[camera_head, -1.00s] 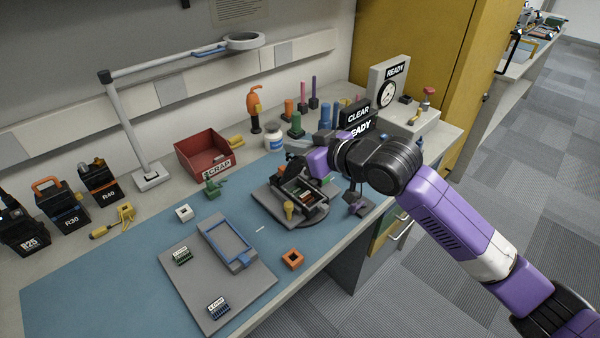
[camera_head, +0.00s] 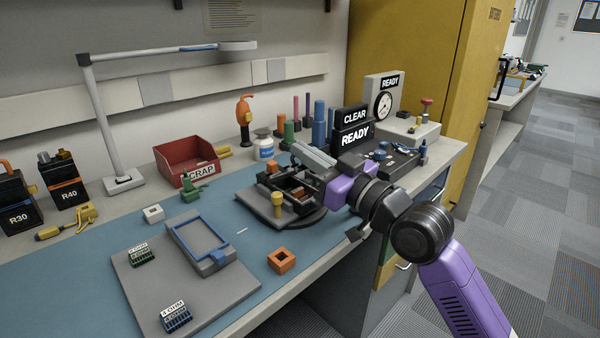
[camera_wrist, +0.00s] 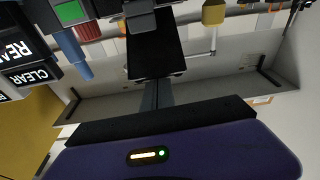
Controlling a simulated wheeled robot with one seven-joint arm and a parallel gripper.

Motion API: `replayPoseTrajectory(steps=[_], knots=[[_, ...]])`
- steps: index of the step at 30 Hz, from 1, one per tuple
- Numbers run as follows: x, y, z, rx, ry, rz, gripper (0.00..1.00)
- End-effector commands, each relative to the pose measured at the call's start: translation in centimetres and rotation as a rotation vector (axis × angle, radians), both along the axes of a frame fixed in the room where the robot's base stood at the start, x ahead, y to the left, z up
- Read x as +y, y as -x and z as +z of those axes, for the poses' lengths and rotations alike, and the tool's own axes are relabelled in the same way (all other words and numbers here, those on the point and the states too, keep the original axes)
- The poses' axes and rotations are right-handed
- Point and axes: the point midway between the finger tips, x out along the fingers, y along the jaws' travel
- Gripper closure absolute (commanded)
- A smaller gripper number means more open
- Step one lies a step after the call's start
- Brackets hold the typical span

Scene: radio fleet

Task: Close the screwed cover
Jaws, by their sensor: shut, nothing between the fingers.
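A dark open-topped housing (camera_head: 294,187) sits on a grey plate (camera_head: 258,210) over a dark round base (camera_head: 308,221), with small brown and dark parts inside. A light grey slab (camera_head: 313,154), which looks like its cover, stands tilted at the housing's back right edge. A yellow knob (camera_head: 277,198) stands at the front. My gripper (camera_head: 322,174) is shut and empty at the housing's right side, close to the slab; I cannot tell whether they touch. Screws are too small to make out.
A red scrap bin (camera_head: 190,159) stands behind left. A grey tray (camera_head: 180,265) with a blue frame (camera_head: 201,238) and an orange block (camera_head: 282,260) lie in front. CLEAR and READY signs (camera_head: 354,127) and a gauge unit (camera_head: 385,100) stand behind right.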

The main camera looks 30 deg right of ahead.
Motion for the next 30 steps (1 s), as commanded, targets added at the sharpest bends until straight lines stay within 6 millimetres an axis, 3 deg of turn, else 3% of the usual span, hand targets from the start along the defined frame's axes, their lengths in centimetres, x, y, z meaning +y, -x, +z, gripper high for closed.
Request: replayPoseTrajectory(steps=[1,6,30], knots=[[0.0,0.2,-1.3,-0.024,-0.009,0.001,1.00],[-0.2,0.9,-1.9,-0.105,-0.034,0.001,1.00],[-0.9,2.8,-4.9,-0.098,-0.031,0.001,1.00]])
